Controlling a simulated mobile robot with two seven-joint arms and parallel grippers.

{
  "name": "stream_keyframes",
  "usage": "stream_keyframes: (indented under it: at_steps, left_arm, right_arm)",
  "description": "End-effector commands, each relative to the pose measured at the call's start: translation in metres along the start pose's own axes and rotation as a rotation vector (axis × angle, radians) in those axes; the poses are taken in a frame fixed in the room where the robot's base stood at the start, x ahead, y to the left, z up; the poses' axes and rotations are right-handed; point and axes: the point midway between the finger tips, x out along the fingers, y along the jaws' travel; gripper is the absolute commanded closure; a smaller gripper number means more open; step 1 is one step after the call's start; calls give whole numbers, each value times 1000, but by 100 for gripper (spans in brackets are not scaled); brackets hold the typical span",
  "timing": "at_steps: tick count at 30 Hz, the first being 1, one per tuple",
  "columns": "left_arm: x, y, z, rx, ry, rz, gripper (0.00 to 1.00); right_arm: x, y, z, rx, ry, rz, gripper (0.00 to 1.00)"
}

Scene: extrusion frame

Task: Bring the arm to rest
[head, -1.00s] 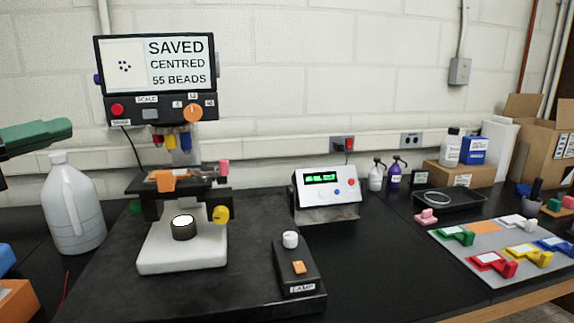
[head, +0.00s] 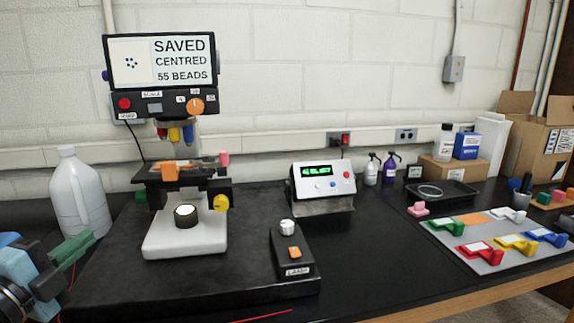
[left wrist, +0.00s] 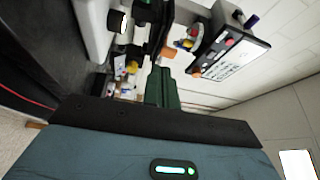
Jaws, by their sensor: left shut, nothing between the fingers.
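My left gripper (head: 72,252) is low at the left edge of the head view, in front of the white jug (head: 80,195). Its green fingers are shut with nothing between them. The shut fingers also show in the left wrist view (left wrist: 162,88), with the microscope beyond them. The microscope (head: 185,235) stands on a dark slab, clear of the gripper to its right. Its screen (head: 160,62) reads SAVED, CENTRED, 55 BEADS. My right gripper is not in view.
A lamp control box (head: 295,255) sits on the slab's right part. A white device with a green display (head: 323,188) stands behind it. A grey mat (head: 490,262) with several coloured pieces lies at the right. Cardboard boxes (head: 538,145) stand at the back right.

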Motion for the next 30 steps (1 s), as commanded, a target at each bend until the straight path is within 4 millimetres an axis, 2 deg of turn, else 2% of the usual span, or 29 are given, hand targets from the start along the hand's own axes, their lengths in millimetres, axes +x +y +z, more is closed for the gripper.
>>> stream_keyframes:
  at_steps: [1,5,9,14,18,21,24,30]
  left_arm:
    - [-7,32,5,-92,-58,41,100]
    - [-33,106,15,-286,-219,149,100]
    - [-76,186,14,-474,-407,291,100]
    - [-141,266,-2,-662,-625,475,100]
    - [-207,322,-31,-806,-816,652,100]
    - [-255,352,-58,-897,-946,781,100]
    - [-295,369,-84,-966,-1048,892,100]
    - [-352,385,-126,-1062,-1199,1059,100]
  right_arm:
    - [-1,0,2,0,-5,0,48]
    - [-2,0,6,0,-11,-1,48]
    - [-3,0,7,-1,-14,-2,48]
    - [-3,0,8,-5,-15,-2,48]
    - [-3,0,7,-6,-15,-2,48]
    - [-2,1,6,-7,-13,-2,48]
    - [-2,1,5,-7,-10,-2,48]
    - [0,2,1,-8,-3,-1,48]
